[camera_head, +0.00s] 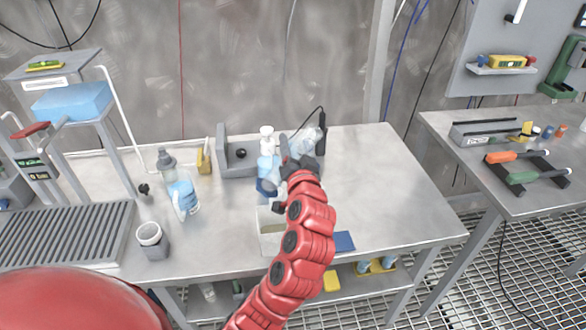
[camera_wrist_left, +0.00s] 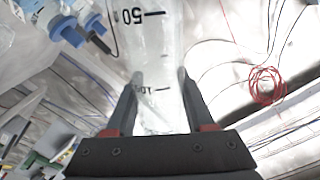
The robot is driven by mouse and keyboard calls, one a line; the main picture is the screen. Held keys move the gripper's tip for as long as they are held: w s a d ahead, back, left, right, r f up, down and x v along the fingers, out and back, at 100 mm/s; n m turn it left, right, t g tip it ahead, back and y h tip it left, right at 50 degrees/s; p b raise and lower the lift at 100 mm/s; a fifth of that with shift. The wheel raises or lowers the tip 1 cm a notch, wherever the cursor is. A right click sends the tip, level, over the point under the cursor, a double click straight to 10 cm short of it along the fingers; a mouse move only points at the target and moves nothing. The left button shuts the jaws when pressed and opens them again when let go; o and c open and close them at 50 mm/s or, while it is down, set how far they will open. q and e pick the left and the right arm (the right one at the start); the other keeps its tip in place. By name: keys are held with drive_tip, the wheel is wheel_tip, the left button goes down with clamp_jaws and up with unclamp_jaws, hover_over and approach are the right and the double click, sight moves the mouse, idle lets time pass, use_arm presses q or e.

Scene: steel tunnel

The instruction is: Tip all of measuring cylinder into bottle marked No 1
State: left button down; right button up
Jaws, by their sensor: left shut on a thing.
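My left gripper (camera_head: 296,163) is above the bench beside the bottles, shut on a clear measuring cylinder (camera_head: 307,141). In the left wrist view the cylinder (camera_wrist_left: 152,45) stands between the two fingers (camera_wrist_left: 160,80), with a black 50 and lower marks. It looks tilted in the head view; I cannot tell whether liquid is inside. A white-capped bottle with blue (camera_head: 267,164) stands just left of the gripper, partly hidden by it and by other blue parts. Its label is not readable, so I cannot tell which bottle is No 1. My right gripper is not in view.
A wash bottle (camera_head: 181,190) and a grey cup (camera_head: 151,240) stand to the left. A grey block stand (camera_head: 233,160) is behind the bottles. The bench's right side is clear.

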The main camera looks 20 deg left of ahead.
sight(309, 142)
use_arm(q)
drive_tip(key=shift+w+d+r+n+b, duration=0.1)
drive_tip(key=shift+d+r+n+b, duration=0.05)
drive_tip(key=shift+n+b, duration=0.4)
drive_tip(key=shift+r, duration=0.25)
drive_tip(key=shift+d+f+b, duration=0.1)
drive_tip(key=shift+f+b, duration=0.05)
drive_tip(key=shift+b, duration=0.25)
drive_tip(key=b, duration=0.1)
drive_tip(key=n+b, duration=0.1)
drive_tip(key=shift+w+d+f+n+b, duration=0.1)
drive_tip(key=shift+w+d+n+b, duration=0.15)
drive_tip(key=shift+d+b, duration=0.1)
drive_tip(key=n+b, duration=0.1)
drive_tip(key=b, duration=0.2)
drive_tip(key=w+d+n+b, duration=0.1)
drive_tip(key=n+b, duration=0.1)
drive_tip(key=b, duration=0.1)
drive_tip(key=d+n+b, duration=0.1)
drive_tip(key=b, duration=0.2)
drive_tip(key=shift+w+d+r+n, duration=0.1)
drive_tip(key=shift+w+r+n, duration=0.15)
drive_tip(key=shift+r+n, duration=0.1)
drive_tip(key=shift+r, duration=0.15)
